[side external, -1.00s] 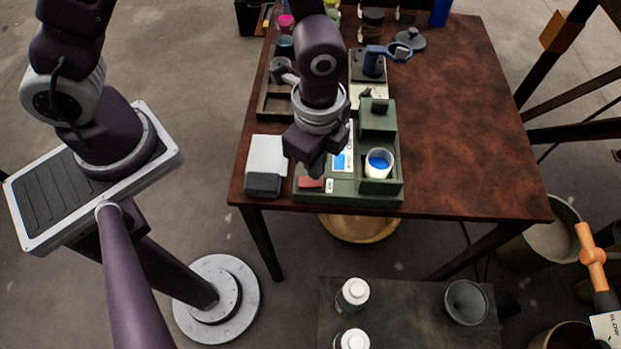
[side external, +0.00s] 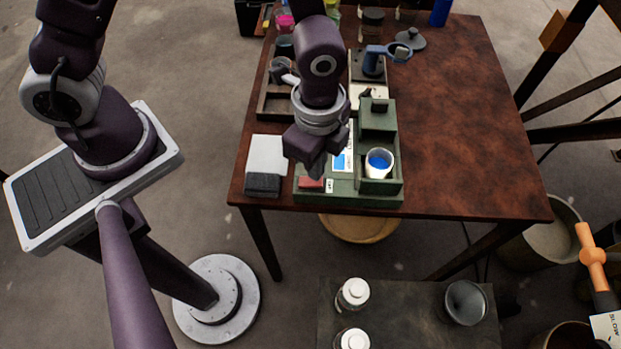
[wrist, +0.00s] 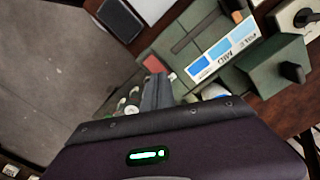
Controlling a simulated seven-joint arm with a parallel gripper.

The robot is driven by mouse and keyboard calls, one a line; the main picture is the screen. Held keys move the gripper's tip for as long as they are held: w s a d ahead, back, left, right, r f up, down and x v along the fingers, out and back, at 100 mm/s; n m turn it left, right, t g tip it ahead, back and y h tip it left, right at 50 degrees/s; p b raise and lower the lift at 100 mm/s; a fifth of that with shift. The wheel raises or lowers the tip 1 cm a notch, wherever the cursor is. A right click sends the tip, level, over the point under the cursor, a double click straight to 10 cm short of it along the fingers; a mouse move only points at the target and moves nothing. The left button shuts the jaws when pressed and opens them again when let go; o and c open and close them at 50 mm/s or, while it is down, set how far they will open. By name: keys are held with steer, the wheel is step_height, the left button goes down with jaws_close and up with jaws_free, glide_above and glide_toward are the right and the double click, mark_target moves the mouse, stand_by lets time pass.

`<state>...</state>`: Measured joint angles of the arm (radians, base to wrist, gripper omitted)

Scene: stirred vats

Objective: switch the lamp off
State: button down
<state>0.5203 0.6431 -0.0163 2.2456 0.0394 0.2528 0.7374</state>
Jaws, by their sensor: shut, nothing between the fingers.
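A green stand (side external: 345,195) sits at the table's near edge, holding a white cup of blue liquid (side external: 379,162) and a card with blue shades (side external: 341,161). A red switch-like part (side external: 312,184) is on its front left; it also shows in the wrist view (wrist: 152,64). No separate lamp is clearly recognizable, and I cannot tell whether a light is on. My gripper (side external: 315,172) is shut and empty, pointing down just above or at the red part. Its fingers (wrist: 157,90) are just below the red part in the wrist view. Contact is unclear.
A pale and dark grey block (side external: 266,162) lies left of the stand. Behind are a wooden tray (side external: 272,106) and a blue clamp-like fixture (side external: 373,62). The right side of the table (side external: 465,120) is clear.

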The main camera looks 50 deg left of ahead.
steer(key=shift+f, duration=1.15)
stand_by(0.4)
steer(key=shift+r, duration=3.5)
steer(key=s+a+r+n+t, duration=0.1)
steer(key=a+r+n+t, duration=0.1)
steer(key=a+r+n, duration=0.4)
steer(key=a+r+n+t, duration=0.1)
steer(key=a+r+n, duration=0.15)
steer(key=r, duration=0.65)
steer(key=s+a+r+n+t, duration=0.2)
steer(key=s+a+r+n, duration=0.3)
steer(key=s, duration=0.3)
steer(key=shift+s+a+r+n+t, duration=0.2)
steer(key=shift+s+a+n+t, duration=0.1)
steer(key=shift+a+n, duration=0.5)
